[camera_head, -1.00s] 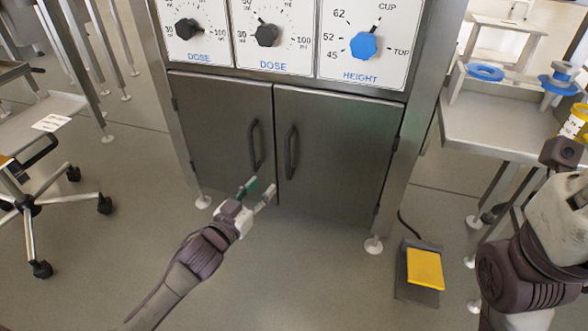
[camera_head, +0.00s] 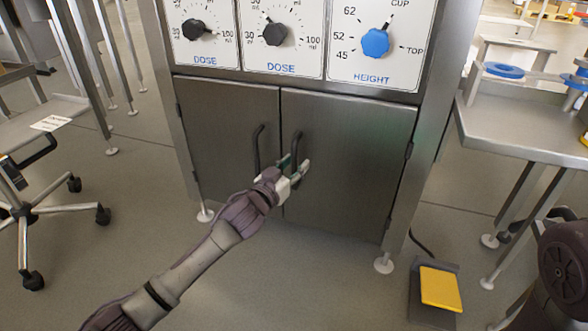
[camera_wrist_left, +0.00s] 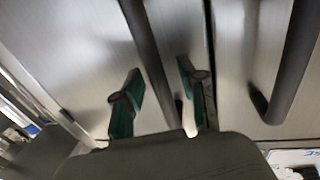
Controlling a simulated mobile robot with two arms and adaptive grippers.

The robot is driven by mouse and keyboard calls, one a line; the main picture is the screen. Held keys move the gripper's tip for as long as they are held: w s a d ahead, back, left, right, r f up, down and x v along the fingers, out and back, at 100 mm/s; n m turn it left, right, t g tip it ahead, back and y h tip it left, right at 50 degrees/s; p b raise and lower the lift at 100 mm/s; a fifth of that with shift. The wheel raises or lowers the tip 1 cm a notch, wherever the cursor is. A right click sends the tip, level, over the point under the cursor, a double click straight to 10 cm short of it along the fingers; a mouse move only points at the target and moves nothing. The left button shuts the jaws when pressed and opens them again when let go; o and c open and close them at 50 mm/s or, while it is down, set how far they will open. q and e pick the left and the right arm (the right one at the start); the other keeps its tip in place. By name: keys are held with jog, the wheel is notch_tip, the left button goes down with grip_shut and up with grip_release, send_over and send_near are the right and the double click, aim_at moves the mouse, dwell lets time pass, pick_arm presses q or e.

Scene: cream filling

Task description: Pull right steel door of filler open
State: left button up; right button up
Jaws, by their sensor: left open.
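The right steel door (camera_head: 355,165) of the filler is shut, flush with the left door (camera_head: 222,120). Its dark vertical bar handle (camera_head: 296,144) is near the seam between the doors. My left gripper (camera_head: 297,165) is open at the lower part of this handle. In the left wrist view, the handle (camera_wrist_left: 143,35) runs between the two open fingers (camera_wrist_left: 160,72), with gaps visible; contact cannot be told. The other door's handle (camera_wrist_left: 288,65) lies outside the fingers. My right gripper is out of view; only part of that arm shows at the lower right.
The control panel (camera_head: 300,68) with dose and height knobs is above the doors. A yellow foot pedal (camera_head: 440,288) lies on the floor at the right front. A steel side table (camera_head: 520,130) stands right of the filler. Floor before the doors is clear.

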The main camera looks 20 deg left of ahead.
pick_arm(q)
grip_shut()
dwell(0.5)
